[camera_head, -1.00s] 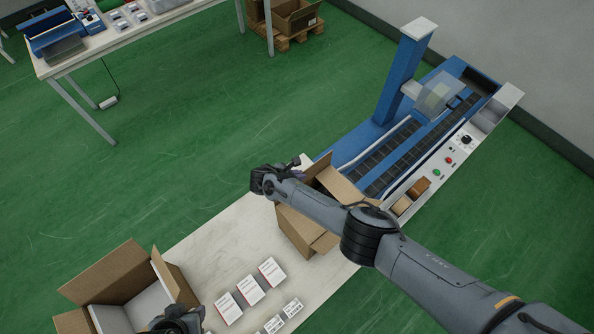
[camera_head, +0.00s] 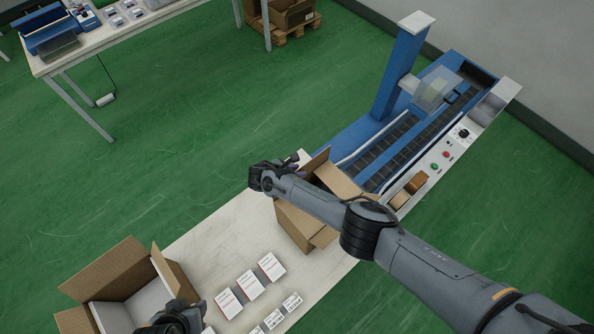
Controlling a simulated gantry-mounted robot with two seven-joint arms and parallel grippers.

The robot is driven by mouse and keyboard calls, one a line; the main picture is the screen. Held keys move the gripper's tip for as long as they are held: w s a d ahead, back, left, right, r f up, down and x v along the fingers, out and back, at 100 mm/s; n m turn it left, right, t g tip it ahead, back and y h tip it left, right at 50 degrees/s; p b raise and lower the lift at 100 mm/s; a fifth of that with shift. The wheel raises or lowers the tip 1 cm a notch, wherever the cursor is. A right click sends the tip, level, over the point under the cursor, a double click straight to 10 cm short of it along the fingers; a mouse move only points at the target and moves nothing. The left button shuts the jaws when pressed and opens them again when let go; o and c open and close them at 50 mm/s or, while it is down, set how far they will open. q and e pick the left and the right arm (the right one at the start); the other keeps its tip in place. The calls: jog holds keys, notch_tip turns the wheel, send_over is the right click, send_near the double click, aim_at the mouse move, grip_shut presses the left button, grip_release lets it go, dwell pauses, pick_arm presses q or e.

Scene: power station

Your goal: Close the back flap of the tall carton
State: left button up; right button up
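The tall carton (camera_head: 294,226) is brown cardboard and stands at the right end of the white packing table, in front of the blue machine. Flaps stick out at its top, with one flap (camera_head: 347,181) leaning toward the machine and one piece at its lower right. My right arm crosses over the carton and hides much of its top. My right gripper (camera_head: 297,160) is at the carton's far left side, close to a raised flap (camera_head: 317,162); contact and finger opening are unclear. My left gripper (camera_head: 180,318) is at the bottom edge, partly cut off, by the open box.
An open wide box (camera_head: 112,275) stands at the table's left. Several small white boxes (camera_head: 249,285) and label cards lie between it and the tall carton. The blue conveyor machine (camera_head: 400,70) adjoins the table behind the carton.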

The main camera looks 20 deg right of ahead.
jog(key=p+v, duration=0.2)
jog(key=v, duration=0.7)
jog(key=shift+s+a+r, duration=0.1)
jog(key=shift+a+r, duration=0.05)
jog(key=shift+a, duration=0.05)
jog(key=shift+s+a+r, duration=0.1)
jog(key=shift+a+r, duration=0.2)
jog(key=shift+r, duration=0.1)
